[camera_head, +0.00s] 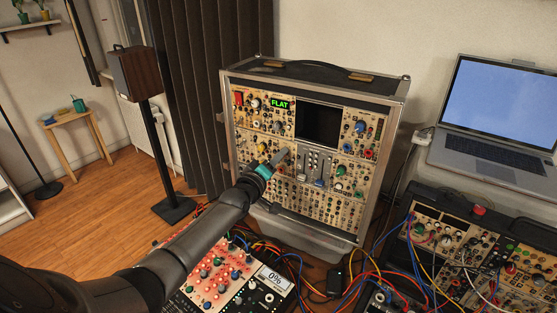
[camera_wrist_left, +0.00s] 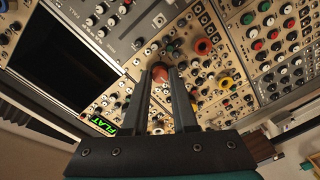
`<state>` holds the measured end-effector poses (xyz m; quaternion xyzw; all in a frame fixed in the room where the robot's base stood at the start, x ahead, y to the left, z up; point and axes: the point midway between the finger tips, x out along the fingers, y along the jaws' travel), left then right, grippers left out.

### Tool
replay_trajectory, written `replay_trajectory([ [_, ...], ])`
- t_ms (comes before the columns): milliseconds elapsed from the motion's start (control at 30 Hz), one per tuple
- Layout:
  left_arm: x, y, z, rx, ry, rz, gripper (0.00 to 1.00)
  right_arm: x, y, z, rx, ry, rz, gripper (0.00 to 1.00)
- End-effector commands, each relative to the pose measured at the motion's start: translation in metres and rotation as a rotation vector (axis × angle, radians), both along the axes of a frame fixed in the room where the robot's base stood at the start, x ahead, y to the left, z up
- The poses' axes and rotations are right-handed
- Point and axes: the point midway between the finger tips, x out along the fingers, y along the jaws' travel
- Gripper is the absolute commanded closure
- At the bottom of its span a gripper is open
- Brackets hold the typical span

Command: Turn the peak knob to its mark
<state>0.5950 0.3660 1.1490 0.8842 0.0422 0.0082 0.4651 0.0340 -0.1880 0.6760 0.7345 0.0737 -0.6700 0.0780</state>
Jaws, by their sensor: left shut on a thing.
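The upright synth case (camera_head: 228,150) stands on the bench, full of tan panels with small knobs and sockets. My left gripper (camera_head: 282,157) reaches its face near the middle, below and left of the dark screen. In the left wrist view the two fingers of my left gripper (camera_wrist_left: 167,72) are close together on a reddish knob (camera_wrist_left: 159,74), taken as the peak knob; its label and mark cannot be read. The head view hides this knob behind the fingers. A green display (camera_head: 279,104) above reads FLAT; it also shows in the left wrist view (camera_wrist_left: 103,125). My right gripper is not in view.
A lit panel (camera_head: 215,285) and loose cables lie below my left arm. A laptop (camera_head: 495,105) and another synth case (camera_head: 450,235) are at the right.

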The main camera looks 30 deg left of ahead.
Motion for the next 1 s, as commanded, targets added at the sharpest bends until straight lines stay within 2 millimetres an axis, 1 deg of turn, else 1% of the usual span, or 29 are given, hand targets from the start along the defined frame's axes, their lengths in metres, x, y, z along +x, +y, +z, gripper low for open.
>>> replay_trajectory([
  [300, 0.0, 0.001, -0.002, -0.299, -0.018, 0.0, 1.0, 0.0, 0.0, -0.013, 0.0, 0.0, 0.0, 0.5],
  [600, 0.0, 0.001, -0.002, -0.54, -0.033, 0.001, 1.0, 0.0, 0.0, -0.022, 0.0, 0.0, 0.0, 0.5],
  [800, 0.0, 0.001, -0.002, -0.647, -0.04, 0.0, 1.0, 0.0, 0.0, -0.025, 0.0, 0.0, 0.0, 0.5],
  [1000, 0.0, 0.001, -0.002, -0.707, -0.043, 0.0, 1.0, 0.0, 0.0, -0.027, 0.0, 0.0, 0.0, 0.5],
])
